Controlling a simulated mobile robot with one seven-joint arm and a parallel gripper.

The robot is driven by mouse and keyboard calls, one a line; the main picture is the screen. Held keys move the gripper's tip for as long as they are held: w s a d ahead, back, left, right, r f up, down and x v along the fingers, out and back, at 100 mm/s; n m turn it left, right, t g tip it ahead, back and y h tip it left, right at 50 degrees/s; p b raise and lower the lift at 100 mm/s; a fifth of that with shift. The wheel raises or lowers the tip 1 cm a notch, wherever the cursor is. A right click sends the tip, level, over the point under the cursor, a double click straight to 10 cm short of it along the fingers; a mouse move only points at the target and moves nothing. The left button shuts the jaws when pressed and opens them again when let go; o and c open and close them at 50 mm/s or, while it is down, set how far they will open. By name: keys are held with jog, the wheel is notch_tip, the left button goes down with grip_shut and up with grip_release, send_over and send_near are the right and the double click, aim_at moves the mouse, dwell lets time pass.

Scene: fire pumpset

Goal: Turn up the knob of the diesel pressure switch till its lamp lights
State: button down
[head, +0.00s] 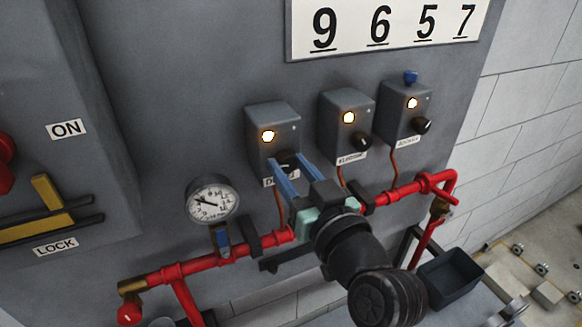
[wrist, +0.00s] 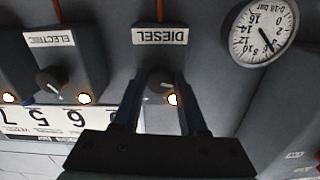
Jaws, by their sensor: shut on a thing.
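The diesel pressure switch (head: 273,125) is the leftmost of three grey boxes on the panel in the head view. Its lamp (head: 268,136) glows yellow-white. Its dark knob (head: 287,160) sits at the lower right of the box, between the blue fingers of my gripper (head: 285,166). In the wrist view the picture is upside down, with the DIESEL label (wrist: 160,35) above the knob (wrist: 162,84). There my gripper (wrist: 155,88) has its fingers on both sides of the knob, shut on it. The lit lamp (wrist: 173,100) shows beside the right finger.
The electric switch (head: 346,118) and jockey switch (head: 405,110) stand to the right, both lamps lit. A pressure gauge (head: 212,199) is at the left. A red pipe (head: 225,255) runs below the boxes, close under my gripper. A dark bin (head: 450,275) is at lower right.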

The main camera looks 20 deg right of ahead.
jog(key=shift+c, duration=2.3)
grip_release()
jog(key=s+b, duration=0.4)
jog(key=s, duration=0.9)
jog(key=shift+d, duration=0.2)
